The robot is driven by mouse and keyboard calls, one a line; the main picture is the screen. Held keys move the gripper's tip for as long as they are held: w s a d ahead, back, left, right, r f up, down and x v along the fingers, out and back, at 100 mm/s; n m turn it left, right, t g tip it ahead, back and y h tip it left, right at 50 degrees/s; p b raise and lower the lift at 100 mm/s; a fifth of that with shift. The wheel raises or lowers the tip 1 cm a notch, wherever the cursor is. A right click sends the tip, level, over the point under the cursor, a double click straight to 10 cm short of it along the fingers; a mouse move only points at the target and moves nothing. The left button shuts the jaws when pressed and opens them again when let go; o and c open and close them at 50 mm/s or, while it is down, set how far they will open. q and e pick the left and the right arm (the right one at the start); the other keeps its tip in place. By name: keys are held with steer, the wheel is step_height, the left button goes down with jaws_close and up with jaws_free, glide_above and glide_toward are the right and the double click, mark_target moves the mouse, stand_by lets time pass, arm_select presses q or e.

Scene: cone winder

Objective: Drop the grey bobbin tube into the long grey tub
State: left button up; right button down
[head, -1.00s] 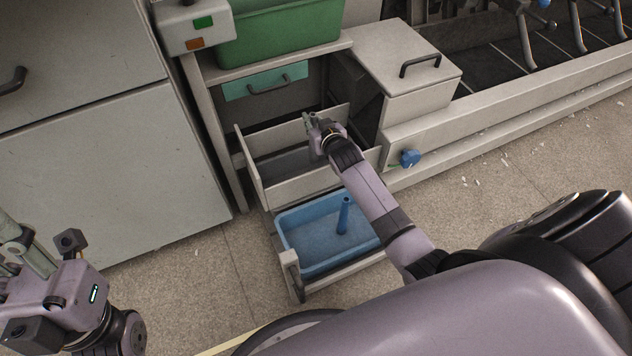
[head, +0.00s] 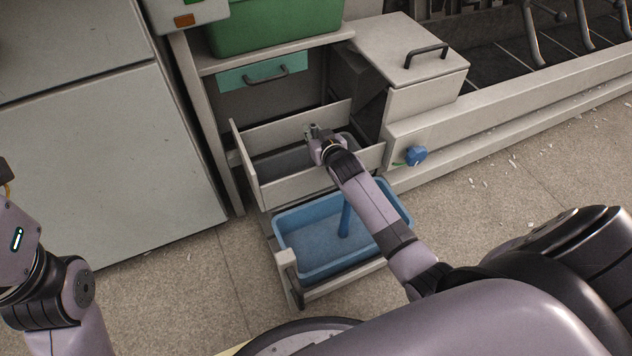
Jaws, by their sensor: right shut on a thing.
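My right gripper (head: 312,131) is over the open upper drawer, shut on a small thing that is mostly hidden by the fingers. It looks greyish and may be the grey bobbin tube, but I cannot tell its full shape. The long grey tub (head: 281,165) lies inside that drawer, below the gripper. Its right part is partly covered by my gripper and forearm. My left arm shows at the left edge, with its fingers out of the picture.
The pale upper drawer (head: 247,170) has high walls. Below it, a blue tub (head: 299,267) holds a blue tube (head: 345,219). A green crate (head: 275,28) stands on the shelf above. A blue knob (head: 416,155) sits to the right. Floor is clear at front left.

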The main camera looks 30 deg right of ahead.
steer(key=c, duration=1.4)
jaws_free()
steer(key=shift+c, duration=0.2)
steer(key=shift+s, duration=0.1)
steer(key=v, duration=1.2)
